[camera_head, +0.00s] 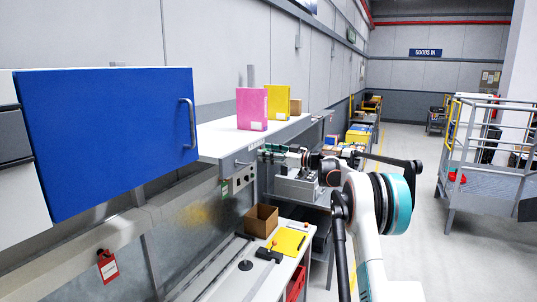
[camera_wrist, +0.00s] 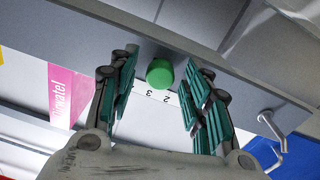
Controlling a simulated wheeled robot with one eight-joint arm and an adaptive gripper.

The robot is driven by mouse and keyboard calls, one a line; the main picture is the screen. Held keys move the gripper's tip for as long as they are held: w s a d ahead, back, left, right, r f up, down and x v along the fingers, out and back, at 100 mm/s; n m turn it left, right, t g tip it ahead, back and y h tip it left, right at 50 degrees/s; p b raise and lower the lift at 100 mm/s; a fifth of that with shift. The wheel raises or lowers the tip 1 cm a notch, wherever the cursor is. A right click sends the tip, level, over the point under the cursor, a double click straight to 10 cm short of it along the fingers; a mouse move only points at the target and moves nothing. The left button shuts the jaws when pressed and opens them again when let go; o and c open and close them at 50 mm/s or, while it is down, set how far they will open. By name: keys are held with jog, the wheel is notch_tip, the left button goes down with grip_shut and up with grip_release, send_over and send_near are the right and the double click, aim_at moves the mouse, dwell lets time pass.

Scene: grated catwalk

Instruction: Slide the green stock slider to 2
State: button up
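The green slider knob (camera_wrist: 160,72) shows in the wrist view, on the grey front edge of a shelf (camera_wrist: 110,22). A white scale strip (camera_wrist: 158,96) beside it carries the upside-down digits 3 and 2. The knob is close to both digits; I cannot tell its exact setting. My gripper (camera_wrist: 161,58) is open, with one finger on each side of the knob and a visible gap to each. In the head view my gripper (camera_head: 268,152) is at the shelf's front edge, and the knob cannot be made out there.
A pink binder (camera_head: 251,109) and a yellow binder (camera_head: 277,102) stand on the shelf. A blue cabinet door (camera_head: 105,140) with a metal handle is at the left. A lower bench (camera_head: 240,285) holds a cardboard box (camera_head: 261,221) and a yellow clipboard (camera_head: 288,242).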

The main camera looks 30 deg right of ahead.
grip_shut()
jog(key=shift+a, duration=0.1)
jog(key=shift+s+a+b, duration=0.8)
jog(key=shift+a, duration=0.05)
jog(key=shift+o, duration=0.8)
grip_release()
